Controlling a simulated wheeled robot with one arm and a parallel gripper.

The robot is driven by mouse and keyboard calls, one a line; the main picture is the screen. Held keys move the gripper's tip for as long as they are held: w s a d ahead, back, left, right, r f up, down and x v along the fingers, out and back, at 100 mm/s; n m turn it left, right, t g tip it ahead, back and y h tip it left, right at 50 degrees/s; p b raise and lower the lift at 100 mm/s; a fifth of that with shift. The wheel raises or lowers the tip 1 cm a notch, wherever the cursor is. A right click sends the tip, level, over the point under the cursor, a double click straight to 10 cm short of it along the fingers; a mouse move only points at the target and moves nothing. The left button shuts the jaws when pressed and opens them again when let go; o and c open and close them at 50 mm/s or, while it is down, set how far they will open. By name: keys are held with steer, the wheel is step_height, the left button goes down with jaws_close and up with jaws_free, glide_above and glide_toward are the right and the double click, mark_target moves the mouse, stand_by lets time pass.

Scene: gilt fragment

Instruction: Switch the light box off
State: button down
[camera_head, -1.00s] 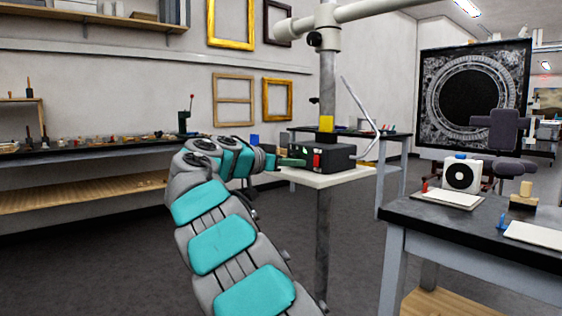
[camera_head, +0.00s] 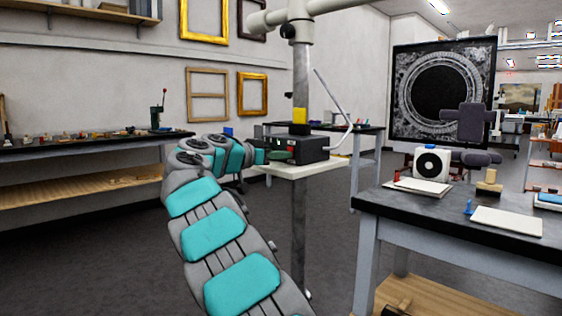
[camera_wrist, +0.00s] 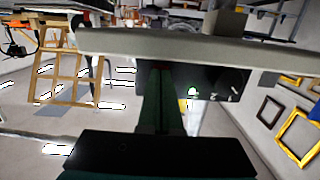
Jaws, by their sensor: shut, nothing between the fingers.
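A black box (camera_head: 315,149), which I take to be the light box, sits on a small white shelf (camera_head: 303,171) on a metal pole. A yellow block (camera_head: 300,116) stands above it. My gripper (camera_head: 284,156) is shut and empty, its green fingers at the box's front face. I cannot tell whether they touch. The red switch on that face is hidden or too small to make out now. In the wrist view, which looks upside down, the dark box (camera_wrist: 215,82) lies beyond my shut fingers (camera_wrist: 161,72), with a small green glow (camera_wrist: 192,91) near them.
A dark-topped workbench (camera_head: 440,204) with a white boxy device (camera_head: 431,163) and pale boards stands at right. A long bench (camera_head: 80,148) with small items runs along the left wall. Gilt frames hang behind.

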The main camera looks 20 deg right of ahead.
steer(key=shift+w+d+f+t+h+b, duration=0.2)
steer(key=shift+f+h+b, duration=0.3)
steer(key=shift+b, duration=1.15)
steer(key=shift+s+d+f+t+h+b, duration=0.1)
steer(key=shift+d+f+h+b, duration=0.3)
steer(key=shift+b, duration=1.25)
steer(key=shift+a+r+p, duration=0.15)
steer(key=shift+r+p, duration=0.25)
steer(key=shift+r, duration=0.1)
steer(key=shift+s+a+f+b, duration=0.2)
steer(key=shift+s+a+b, duration=0.1)
steer(key=shift+b, duration=0.2)
steer(key=r+b+v, duration=0.1)
steer(key=v, duration=1.3)
steer(key=shift+w+f+b, duration=0.35)
steer(key=shift+f+b, duration=0.05)
steer(key=shift+f, duration=0.1)
